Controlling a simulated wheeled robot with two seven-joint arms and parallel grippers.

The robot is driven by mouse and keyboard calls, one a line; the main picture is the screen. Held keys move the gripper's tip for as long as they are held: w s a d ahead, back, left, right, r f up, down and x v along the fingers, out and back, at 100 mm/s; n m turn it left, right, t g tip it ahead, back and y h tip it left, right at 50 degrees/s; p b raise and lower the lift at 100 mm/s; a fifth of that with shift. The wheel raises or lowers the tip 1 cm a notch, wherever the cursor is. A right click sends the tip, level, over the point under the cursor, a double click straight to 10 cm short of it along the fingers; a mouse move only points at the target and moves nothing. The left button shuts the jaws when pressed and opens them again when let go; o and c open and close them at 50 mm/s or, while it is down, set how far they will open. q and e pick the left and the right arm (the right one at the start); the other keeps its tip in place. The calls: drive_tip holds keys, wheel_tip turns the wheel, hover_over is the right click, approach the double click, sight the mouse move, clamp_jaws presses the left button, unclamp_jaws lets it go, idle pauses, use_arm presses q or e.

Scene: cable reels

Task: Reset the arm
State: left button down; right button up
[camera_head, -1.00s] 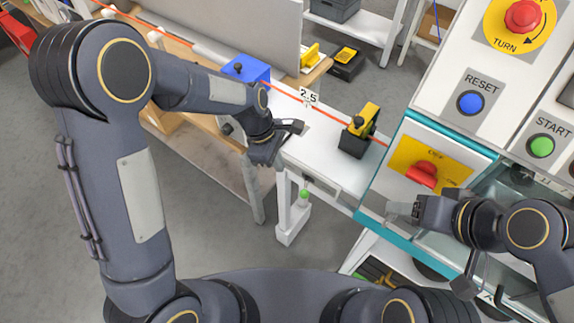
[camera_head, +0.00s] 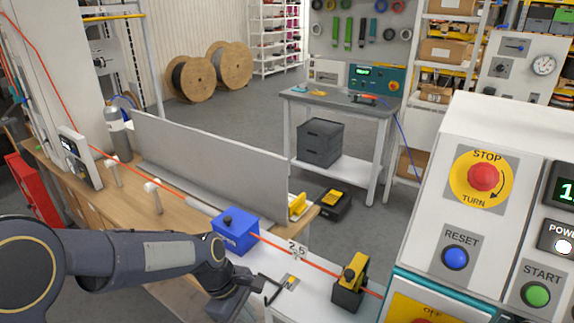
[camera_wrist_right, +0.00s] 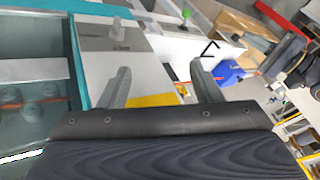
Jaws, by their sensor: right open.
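My left arm comes in from the left in the head view, low in the picture. Its gripper (camera_head: 262,292) is above the white bench top (camera_head: 310,299), near the blue block (camera_head: 235,231) and the orange cable (camera_head: 200,199). Its fingers are small and dark, and I cannot tell how far apart they are. My right gripper (camera_wrist_right: 158,80) shows only in the right wrist view, with its two fingers spread apart and nothing between them. Beyond them are a white surface, a yellow patch (camera_wrist_right: 152,100) and the blue block (camera_wrist_right: 228,73). My right arm is outside the head view.
A control panel with a red stop knob (camera_head: 483,177), a blue reset button (camera_head: 455,257) and a green start button (camera_head: 537,293) stands at right. A yellow and black clamp (camera_head: 350,279) sits on the cable. A grey upright panel (camera_head: 210,160) edges the wooden bench.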

use_arm(q)
drive_tip(key=s+a+r+m+t+b, duration=0.1)
drive_tip(key=s+a+r+m+t, duration=0.1)
drive_tip(key=s+a+m, duration=0.3)
drive_tip(key=s+a+r+m+t+b, duration=0.2)
drive_tip(key=s+a+m, duration=0.4)
drive_tip(key=s, duration=0.7)
wheel_tip(320, 180, up, 2)
drive_tip(key=shift+a+r+t, duration=0.1)
drive_tip(key=shift+a+t, duration=0.35)
drive_tip(key=shift+t, duration=0.35)
